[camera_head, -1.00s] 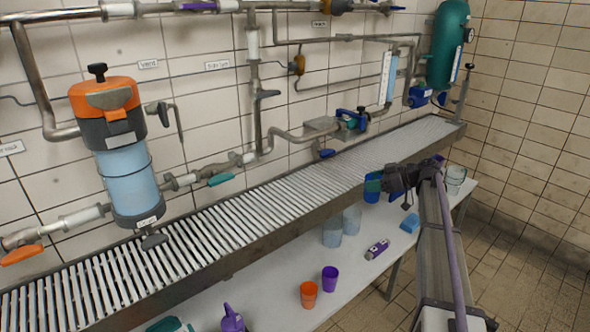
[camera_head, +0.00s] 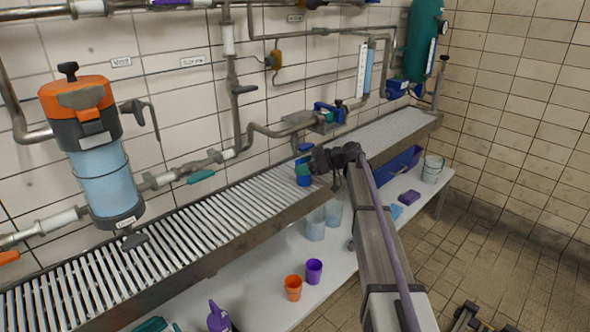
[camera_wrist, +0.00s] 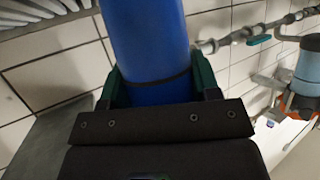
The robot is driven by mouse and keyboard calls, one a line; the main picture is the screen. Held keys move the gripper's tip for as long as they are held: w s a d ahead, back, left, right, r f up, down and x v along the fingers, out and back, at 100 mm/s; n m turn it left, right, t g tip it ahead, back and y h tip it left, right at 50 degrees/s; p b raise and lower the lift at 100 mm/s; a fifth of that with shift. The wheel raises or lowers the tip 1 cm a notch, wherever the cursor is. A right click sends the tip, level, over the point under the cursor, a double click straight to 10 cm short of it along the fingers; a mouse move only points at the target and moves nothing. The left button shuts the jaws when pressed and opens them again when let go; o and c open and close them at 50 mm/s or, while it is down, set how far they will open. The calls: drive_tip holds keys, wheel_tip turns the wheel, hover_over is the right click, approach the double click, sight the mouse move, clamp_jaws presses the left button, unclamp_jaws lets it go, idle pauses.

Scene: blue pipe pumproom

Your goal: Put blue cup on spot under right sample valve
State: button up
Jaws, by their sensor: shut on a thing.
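The blue cup (camera_head: 303,180) is in my gripper (camera_head: 304,170), at the front part of the slatted drain rack. In the wrist view the cup (camera_wrist: 150,40) fills the space between the dark green fingers of my gripper (camera_wrist: 157,88), which are shut on its sides. A small blue valve handle (camera_head: 305,147) on the wall pipework shows just above the cup in the head view; it looks like the right sample valve. Whether the cup touches the slatted rack (camera_head: 235,208) cannot be told. The marked spot is not distinguishable, perhaps hidden by cup and gripper.
A teal-handled valve (camera_head: 201,176) and a blue-clear filter housing (camera_head: 105,185) stand left along the wall. Below the rack, a white bench (camera_head: 262,300) holds an orange cup (camera_head: 293,287), a purple cup (camera_head: 314,271), clear beakers and a blue bin (camera_head: 400,163).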

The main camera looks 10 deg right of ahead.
drive_tip(key=x, duration=0.3)
drive_tip(key=shift+w+a+r+b, duration=0.2)
drive_tip(key=shift+a+b, duration=0.1)
drive_tip(key=shift+a, duration=0.1)
drive_tip(key=shift+s+d+f+b, duration=0.1)
drive_tip(key=shift+f+b, duration=0.6)
drive_tip(key=shift+r, duration=0.25)
drive_tip(key=shift+d+f, duration=0.1)
drive_tip(key=shift+f, duration=0.15)
drive_tip(key=o, duration=1)
drive_tip(key=shift+r, duration=0.1)
